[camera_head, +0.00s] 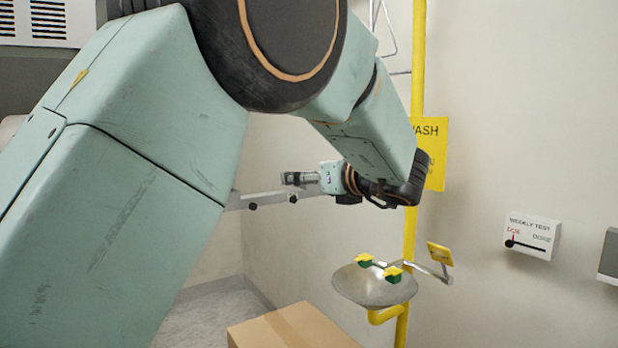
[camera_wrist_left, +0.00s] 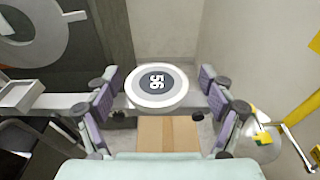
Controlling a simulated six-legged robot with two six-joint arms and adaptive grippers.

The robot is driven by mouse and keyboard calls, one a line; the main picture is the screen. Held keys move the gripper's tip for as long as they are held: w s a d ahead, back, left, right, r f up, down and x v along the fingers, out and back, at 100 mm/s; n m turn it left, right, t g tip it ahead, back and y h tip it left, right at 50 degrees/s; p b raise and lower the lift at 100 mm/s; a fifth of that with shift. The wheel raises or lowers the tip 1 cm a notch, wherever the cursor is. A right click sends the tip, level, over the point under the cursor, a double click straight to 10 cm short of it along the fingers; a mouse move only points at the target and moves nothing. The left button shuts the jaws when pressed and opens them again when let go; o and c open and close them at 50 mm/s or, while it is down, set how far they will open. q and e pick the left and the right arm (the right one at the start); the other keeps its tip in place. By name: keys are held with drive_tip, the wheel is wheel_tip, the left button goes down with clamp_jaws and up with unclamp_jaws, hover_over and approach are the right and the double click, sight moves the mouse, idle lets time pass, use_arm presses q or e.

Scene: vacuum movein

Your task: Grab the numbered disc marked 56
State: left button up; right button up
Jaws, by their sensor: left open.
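The disc marked 56 (camera_wrist_left: 157,84) is round, with a white rim and a dark grey face, and its number reads sideways. It sits at a light grey rail in the left wrist view. My left gripper (camera_wrist_left: 158,79) is open, with one finger on each side of the disc and a visible gap to both. I cannot tell how far the disc is in depth. In the head view, my left gripper (camera_head: 290,179) is small, near the grey rail (camera_head: 265,200); the disc is not discernible there. My right gripper is not in view.
An eyewash bowl (camera_head: 374,286) with green and yellow nozzles is on a yellow pipe (camera_head: 413,235) at the right. A cardboard box (camera_head: 292,328) stands below. A large grey ring shape (camera_wrist_left: 30,48) is at the left. A weekly test box (camera_head: 531,236) is on the wall.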

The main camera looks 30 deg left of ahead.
use_arm(q)
drive_tip(key=shift+s+d+r, duration=0.1)
drive_tip(key=shift+s+r, duration=0.05)
drive_tip(key=shift+s, duration=0.15)
drive_tip(key=shift+c, duration=2.1)
drive_tip(key=shift+w+a, duration=0.15)
drive_tip(key=shift+a, duration=0.05)
drive_tip(key=c, duration=0.5)
drive_tip(key=shift+d, duration=0.15)
drive_tip(key=c, duration=0.4)
